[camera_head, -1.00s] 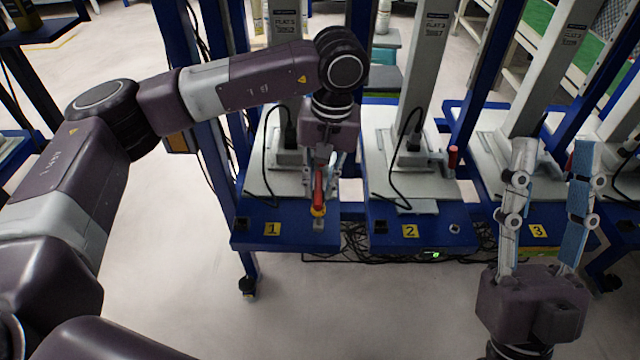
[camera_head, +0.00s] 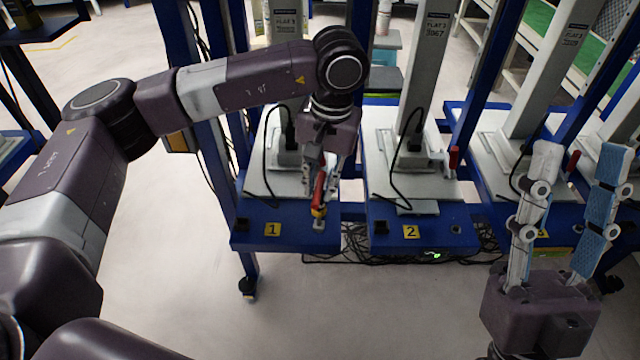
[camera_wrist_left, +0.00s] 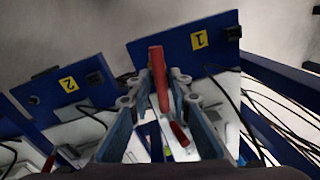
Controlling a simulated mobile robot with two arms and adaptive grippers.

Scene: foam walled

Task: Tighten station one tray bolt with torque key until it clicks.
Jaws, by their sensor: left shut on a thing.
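The torque key (camera_head: 319,188) has a red handle with a yellow band at its lower end. My left gripper (camera_head: 321,178) is shut on the handle above the station one tray (camera_head: 283,233), which bears a yellow "1" label (camera_head: 272,229). The key stands slightly tilted, its lower end at the small metal tray bolt (camera_head: 319,225); whether it is fully seated I cannot tell. In the left wrist view the red key (camera_wrist_left: 158,75) sits between the fingers of the left gripper (camera_wrist_left: 160,85). My right gripper (camera_head: 578,165) is open and empty, in front of station three.
Station two (camera_head: 437,236) stands to the right, with a red-handled lever (camera_head: 453,158). In the wrist view another red handle (camera_wrist_left: 180,134) lies beyond my fingers. Black cables (camera_head: 350,256) run beneath the trays. The floor in front is clear.

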